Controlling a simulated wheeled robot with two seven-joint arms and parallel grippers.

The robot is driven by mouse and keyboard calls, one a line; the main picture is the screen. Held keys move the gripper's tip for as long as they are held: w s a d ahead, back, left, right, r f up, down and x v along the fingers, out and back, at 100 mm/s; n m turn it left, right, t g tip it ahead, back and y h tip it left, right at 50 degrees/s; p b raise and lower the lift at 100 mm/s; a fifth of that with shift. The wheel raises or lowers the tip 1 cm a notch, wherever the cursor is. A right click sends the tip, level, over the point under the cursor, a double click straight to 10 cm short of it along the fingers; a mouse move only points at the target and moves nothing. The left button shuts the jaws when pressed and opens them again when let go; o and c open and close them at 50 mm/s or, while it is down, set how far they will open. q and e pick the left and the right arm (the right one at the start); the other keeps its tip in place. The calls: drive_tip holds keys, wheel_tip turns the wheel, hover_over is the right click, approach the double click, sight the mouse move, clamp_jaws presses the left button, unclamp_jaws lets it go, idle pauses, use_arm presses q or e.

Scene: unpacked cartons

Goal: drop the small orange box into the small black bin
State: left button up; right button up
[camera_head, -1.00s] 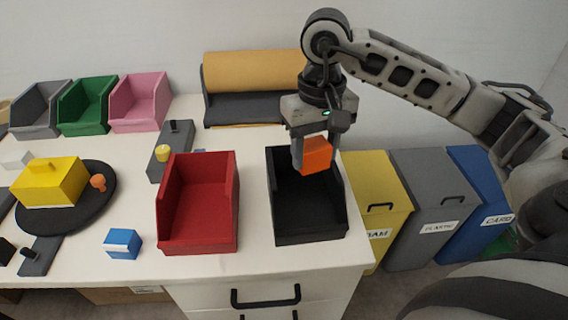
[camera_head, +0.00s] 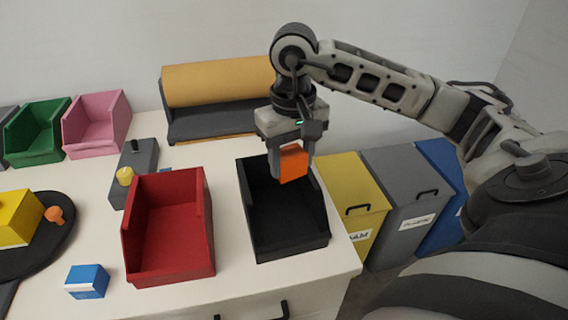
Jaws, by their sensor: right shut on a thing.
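The small orange box (camera_head: 294,164) is held between the fingers of my right gripper (camera_head: 290,153). The gripper is shut on it and points down. The small black bin (camera_head: 291,247) stands near the right end of the white table, open at the top. The orange box hangs over the back part of this bin's opening, and it hides part of the bin's back right wall. My left gripper does not show.
A red bin (camera_head: 171,272) stands just left of the black bin. A blue box (camera_head: 87,281) lies at the front left. A brown paper roll (camera_head: 215,82) is behind. Yellow (camera_head: 352,205) and grey (camera_head: 405,195) floor bins stand beyond the table's right edge.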

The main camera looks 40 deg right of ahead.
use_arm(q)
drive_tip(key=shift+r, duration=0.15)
use_arm(e)
drive_tip(key=o, duration=1)
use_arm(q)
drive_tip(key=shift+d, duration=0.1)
use_arm(e)
drive_tip(key=shift+r, duration=0.15)
drive_tip(key=shift+w+r, duration=0.1)
drive_tip(key=shift+r, duration=0.2)
use_arm(q)
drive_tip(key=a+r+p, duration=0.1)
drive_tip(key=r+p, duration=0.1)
drive_tip(key=p, duration=0.3)
use_arm(e)
wheel_tip(320, 180, up, 15)
drive_tip(key=shift+r, duration=0.1)
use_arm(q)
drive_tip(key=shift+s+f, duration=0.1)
